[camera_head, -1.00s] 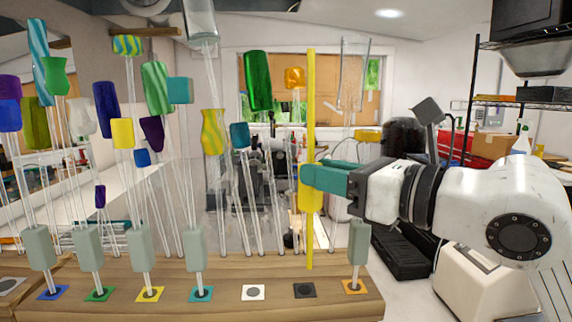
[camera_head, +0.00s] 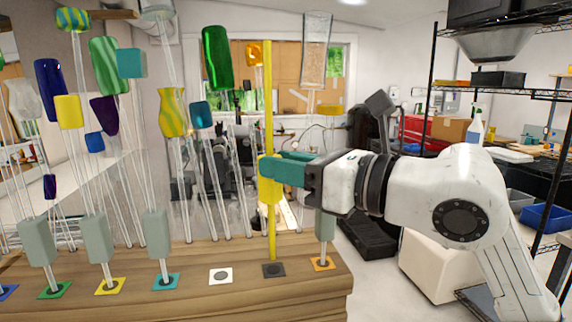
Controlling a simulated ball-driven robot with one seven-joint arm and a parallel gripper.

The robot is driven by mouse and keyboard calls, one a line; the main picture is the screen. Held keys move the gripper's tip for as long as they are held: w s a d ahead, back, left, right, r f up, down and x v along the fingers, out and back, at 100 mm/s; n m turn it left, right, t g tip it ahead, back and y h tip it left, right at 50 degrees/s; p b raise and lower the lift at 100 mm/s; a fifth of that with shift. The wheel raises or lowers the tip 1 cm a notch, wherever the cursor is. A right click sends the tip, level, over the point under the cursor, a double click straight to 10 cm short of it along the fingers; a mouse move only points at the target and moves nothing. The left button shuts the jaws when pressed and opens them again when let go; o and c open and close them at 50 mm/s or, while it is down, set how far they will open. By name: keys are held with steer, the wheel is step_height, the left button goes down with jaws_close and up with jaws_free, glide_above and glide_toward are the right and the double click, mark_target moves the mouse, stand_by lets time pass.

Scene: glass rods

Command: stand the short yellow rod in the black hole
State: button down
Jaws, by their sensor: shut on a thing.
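The yellow rod (camera_head: 268,100) is thin and upright, with a thicker yellow sleeve (camera_head: 270,185) partway down. My gripper (camera_head: 268,172) comes from the right with teal fingers and is shut on the yellow rod at the sleeve. The black hole is a dark square (camera_head: 273,270) with a round centre, on the wooden bench between the white and orange squares. The rod's lower end meets the back part of the black square in the picture. I cannot tell whether the tip is in the hole, touching the square or just above it.
A grey-green-sleeved rod (camera_head: 325,225) stands in the orange square just right. The white square (camera_head: 220,276) on the left is empty. Similar rods stand in the teal, yellow and green squares. Several tall glass rods with coloured tops, including a green one (camera_head: 217,58), rise behind.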

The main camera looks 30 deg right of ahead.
steer(key=shift+f, duration=0.15)
step_height(320, 180, down, 6)
steer(key=b, duration=0.6)
steer(key=shift+f, duration=0.15)
stand_by(0.5)
steer(key=shift+s+f+b, duration=0.1)
steer(key=shift+f+b, duration=0.2)
stand_by(0.5)
steer(key=c, duration=0.8)
jaws_free()
steer(key=shift+s+d, duration=0.1)
steer(key=shift+d, duration=0.05)
steer(key=b+v, duration=0.1)
steer(key=v, duration=0.9)
steer(key=shift+s+f, duration=0.1)
steer(key=shift+s, duration=0.2)
